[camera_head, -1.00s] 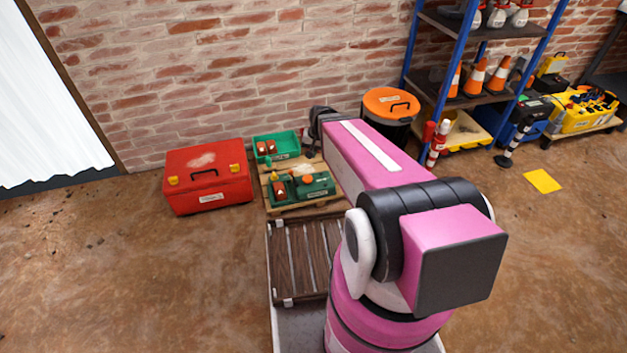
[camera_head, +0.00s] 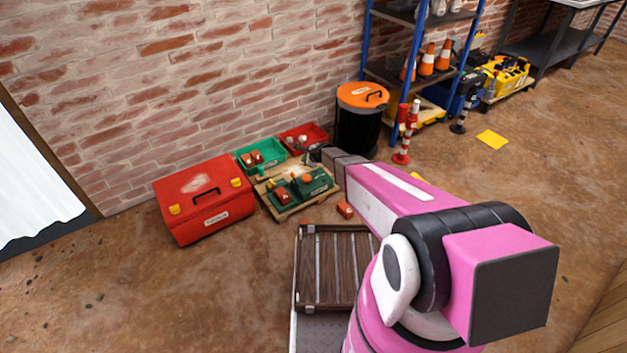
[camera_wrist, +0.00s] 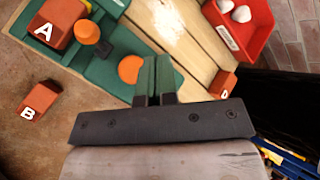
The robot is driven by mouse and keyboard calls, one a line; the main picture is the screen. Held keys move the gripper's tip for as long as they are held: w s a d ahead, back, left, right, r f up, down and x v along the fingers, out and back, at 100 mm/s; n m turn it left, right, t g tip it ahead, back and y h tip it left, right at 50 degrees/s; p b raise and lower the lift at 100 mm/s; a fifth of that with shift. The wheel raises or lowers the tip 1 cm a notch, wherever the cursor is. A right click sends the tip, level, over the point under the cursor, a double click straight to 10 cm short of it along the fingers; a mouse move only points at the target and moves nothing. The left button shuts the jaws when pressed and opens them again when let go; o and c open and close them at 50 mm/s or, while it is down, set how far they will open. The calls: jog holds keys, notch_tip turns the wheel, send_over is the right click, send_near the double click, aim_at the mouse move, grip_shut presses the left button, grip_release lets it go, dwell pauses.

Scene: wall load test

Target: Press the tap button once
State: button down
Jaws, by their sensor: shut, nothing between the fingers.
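A green box (camera_head: 314,186) lies on a wooden pallet. It carries a round orange button (camera_head: 307,177) and a red brick (camera_head: 283,196). In the wrist view the orange button (camera_wrist: 131,69) is just left of my fingers, and a second orange knob (camera_wrist: 87,31) sits farther up-left beside the brick marked A (camera_wrist: 60,20). I cannot tell which one is the tap button. My gripper (camera_wrist: 160,76) is shut and empty, its fingers over the pallet area; contact with the button is not visible. In the head view my gripper (camera_head: 318,152) is small and partly unclear.
A red brick marked B (camera_wrist: 38,100) lies on the floor. A green bin (camera_head: 262,155) and a red bin (camera_head: 303,138) stand behind the box. A red toolbox (camera_head: 205,198) is at left, an orange-lidded barrel (camera_head: 360,115) at right. Floor in front is mostly clear.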

aim_at(306, 178)
jog(key=shift+d, duration=0.1)
jog(key=shift+f, duration=0.15)
jog(key=shift+f, duration=4.25)
jog(key=shift+f, duration=0.1)
jog(key=shift+f, duration=0.35)
jog(key=shift+f, duration=0.85)
jog(key=shift+r, duration=1.3)
jog(key=shift+r, duration=0.1)
